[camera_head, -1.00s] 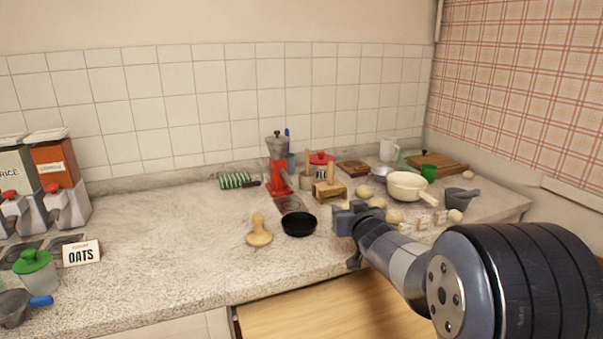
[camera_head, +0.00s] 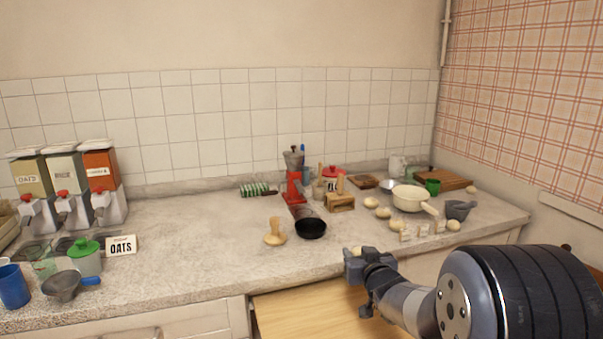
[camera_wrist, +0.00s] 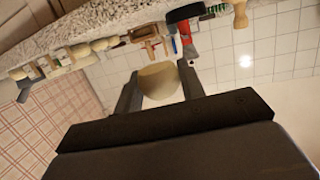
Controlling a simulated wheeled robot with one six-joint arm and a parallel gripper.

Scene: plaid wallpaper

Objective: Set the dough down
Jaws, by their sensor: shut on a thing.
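My gripper (camera_head: 360,262) is shut on a pale, rounded lump of dough (camera_wrist: 160,80), which sits between its two fingers in the wrist view. In the head view only a little of the held dough (camera_head: 357,250) shows above the fingers. The gripper is in front of the counter's front edge, over or near a pale wooden surface. Several similar pale lumps (camera_head: 383,213) lie on the counter (camera_head: 200,245) farther back to the right.
A black round pan (camera_head: 311,229) and a tan wooden piece (camera_head: 274,236) stand near the counter's front. A pale wooden surface (camera_head: 320,310) lies below the counter edge. The left-middle counter is clear.

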